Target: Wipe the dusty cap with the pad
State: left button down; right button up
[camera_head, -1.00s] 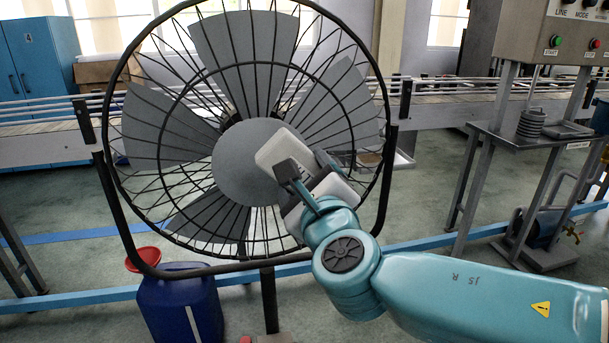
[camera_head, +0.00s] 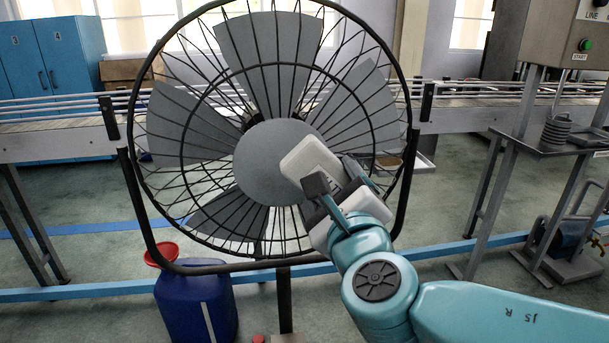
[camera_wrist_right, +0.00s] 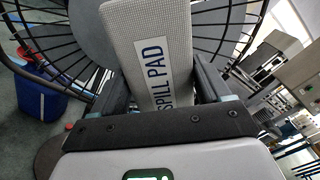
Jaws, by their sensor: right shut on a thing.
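The dusty cap (camera_head: 264,160) is the grey round disc at the centre of the large fan; it also shows in the right wrist view (camera_wrist_right: 90,30), partly hidden. My right gripper (camera_head: 338,190) is shut on the white pad (camera_head: 308,160), which reads "SPILL PAD" in the right wrist view (camera_wrist_right: 150,50). The pad's far end overlaps the cap's right side in the head view. I cannot tell whether it touches the cap. My left gripper is not in view.
The fan's black wire guard (camera_head: 408,90) surrounds the cap. A blue jug (camera_head: 195,305) with a red funnel (camera_head: 161,255) stands below left. A conveyor (camera_head: 470,115) runs behind. A control stand (camera_head: 570,55) is at the right.

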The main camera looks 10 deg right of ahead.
jog(key=shift+d+r+h, duration=0.25)
jog(key=shift+d+h, duration=0.05)
jog(key=shift+d, duration=0.1)
jog(key=shift+w+d+m+h, duration=0.15)
jog(key=shift+m+h, duration=0.15)
jog(key=shift+m, duration=0.1)
jog(key=a, duration=0.1)
jog(key=a+f, duration=0.1)
jog(key=a, duration=0.1)
jog(key=w+a+f, duration=0.1)
jog(key=shift+w+a+f, duration=0.1)
jog(key=shift+a+f, duration=0.15)
jog(key=shift+a, duration=0.15)
jog(key=n+y, duration=0.1)
jog(key=y, duration=0.1)
send_near(253, 187)
jog(key=s, duration=0.1)
jog(key=shift+w+a+p, duration=0.15)
jog(key=shift+w+p, duration=0.4)
jog(key=shift+w, duration=2.25)
jog(key=shift+w, duration=0.95)
